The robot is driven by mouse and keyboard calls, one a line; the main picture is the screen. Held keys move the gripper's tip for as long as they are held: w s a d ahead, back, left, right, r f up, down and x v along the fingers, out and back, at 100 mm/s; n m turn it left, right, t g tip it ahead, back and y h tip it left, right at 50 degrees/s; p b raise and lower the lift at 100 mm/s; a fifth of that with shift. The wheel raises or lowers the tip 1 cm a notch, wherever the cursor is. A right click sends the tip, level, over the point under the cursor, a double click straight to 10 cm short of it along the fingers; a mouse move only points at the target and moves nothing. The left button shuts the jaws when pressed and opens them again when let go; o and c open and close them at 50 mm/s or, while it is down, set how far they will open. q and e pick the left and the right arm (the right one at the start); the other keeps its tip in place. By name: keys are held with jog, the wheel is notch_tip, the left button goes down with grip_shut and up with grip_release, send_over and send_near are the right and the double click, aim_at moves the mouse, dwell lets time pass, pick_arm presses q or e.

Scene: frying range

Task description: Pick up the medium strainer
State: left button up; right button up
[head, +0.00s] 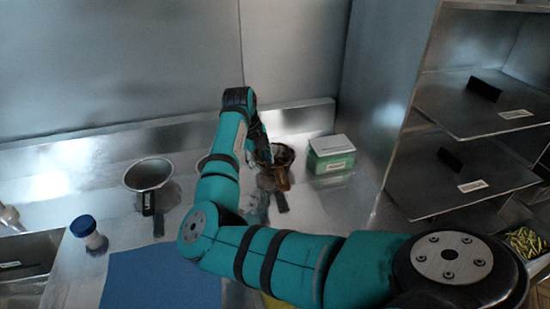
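Several strainers stand in a row on the steel counter. The left strainer (149,175) is a round metal bowl with a dark, labelled handle toward me. A middle strainer (201,164) is mostly hidden behind my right arm; only a bit of its rim shows. The right strainer (284,153) has a dark inside and a yellowish-brown part at its front. I cannot read which label says medium. My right gripper (262,148) points down beside the right strainer's left edge. Its fingers are small and partly hidden, so opening and contact are unclear. My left gripper is out of view.
A green-and-white box (331,154) stands right of the strainers. A blue-capped jar (88,233) and a blue mat (160,278) are at front left. Steel shelves (480,105) rise on the right. A steel wall (120,65) closes the back.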

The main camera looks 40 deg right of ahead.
jog(key=shift+x, duration=1.4)
grip_shut()
